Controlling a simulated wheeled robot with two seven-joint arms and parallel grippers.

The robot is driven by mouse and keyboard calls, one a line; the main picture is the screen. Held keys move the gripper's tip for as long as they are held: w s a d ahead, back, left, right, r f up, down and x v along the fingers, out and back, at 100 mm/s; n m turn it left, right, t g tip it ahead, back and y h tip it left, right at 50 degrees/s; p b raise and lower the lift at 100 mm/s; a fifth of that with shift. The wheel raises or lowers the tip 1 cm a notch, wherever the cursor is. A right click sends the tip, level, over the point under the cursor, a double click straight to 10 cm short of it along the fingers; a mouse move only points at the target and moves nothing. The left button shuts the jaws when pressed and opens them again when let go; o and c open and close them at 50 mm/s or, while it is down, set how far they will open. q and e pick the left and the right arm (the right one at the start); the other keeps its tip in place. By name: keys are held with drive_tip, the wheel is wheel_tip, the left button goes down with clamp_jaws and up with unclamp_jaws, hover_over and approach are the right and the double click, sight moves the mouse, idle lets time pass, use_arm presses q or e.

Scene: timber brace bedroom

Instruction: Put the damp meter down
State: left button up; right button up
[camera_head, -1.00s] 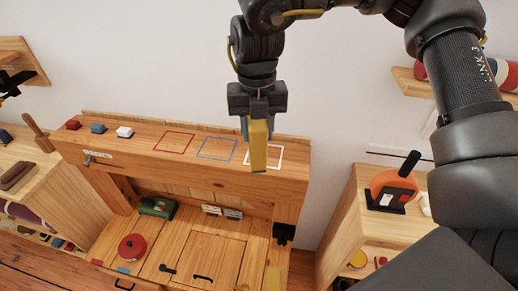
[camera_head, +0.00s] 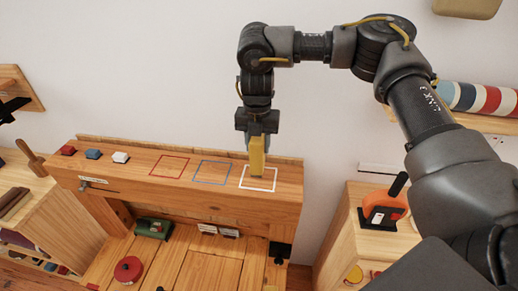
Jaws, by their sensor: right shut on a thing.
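My right gripper (camera_head: 257,134) points down over the right end of the wooden ledge and is shut on a yellow, upright block-like thing, which I take to be the damp meter (camera_head: 257,157). Its lower end shows inside the white square outline (camera_head: 243,186) on the ledge. Whether it touches the wood, I cannot tell. The gripper hides its upper part. My left gripper is not in view.
The ledge (camera_head: 130,176) also bears red (camera_head: 169,166) and blue (camera_head: 211,171) outlines, both empty. Small red, blue and white blocks stand at its left end. A cabinet with an orange-and-black tool (camera_head: 384,207) stands right. A red round thing (camera_head: 128,269) lies below.

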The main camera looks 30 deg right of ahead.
drive_tip(key=shift+w+d+f, duration=0.3)
drive_tip(key=shift+w+f, duration=0.15)
drive_tip(key=shift+f, duration=0.2)
drive_tip(key=shift+w+d+f, duration=0.3)
drive_tip(key=shift+w+f, duration=0.15)
drive_tip(key=shift+f, duration=0.15)
wheel_tip(320, 180, down, 3)
drive_tip(key=shift+w+d+r+p, duration=0.1)
drive_tip(key=shift+p, duration=0.8)
drive_tip(key=shift+f, duration=0.4)
drive_tip(key=shift+f, duration=0.15)
drive_tip(key=o, duration=1)
